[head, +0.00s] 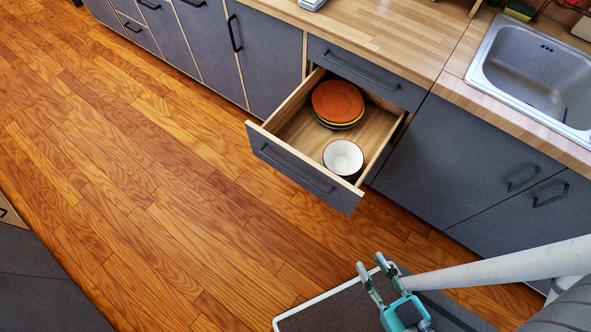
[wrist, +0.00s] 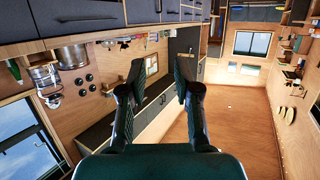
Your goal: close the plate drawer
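The plate drawer (head: 292,172) is pulled well out of the grey lower cabinets in the head view. Its grey front has a dark bar handle. Inside lie a stack of plates (head: 338,100) with an orange one on top and a white bowl (head: 343,157) with a dark rim near the front. My gripper (head: 371,264) is in front of the drawer, below and right of it in the picture, apart from it. The fingers are spread with nothing between them. In the wrist view my gripper (wrist: 161,72) is also open, and the drawer cannot be made out.
A closed shallow drawer (head: 366,73) sits above the open one under the wooden counter (head: 385,35). A sink (head: 540,75) is at the right, above closed cabinet doors (head: 465,165). The wooden floor (head: 130,160) left of the drawer is clear. Dark furniture (head: 40,280) stands lower left.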

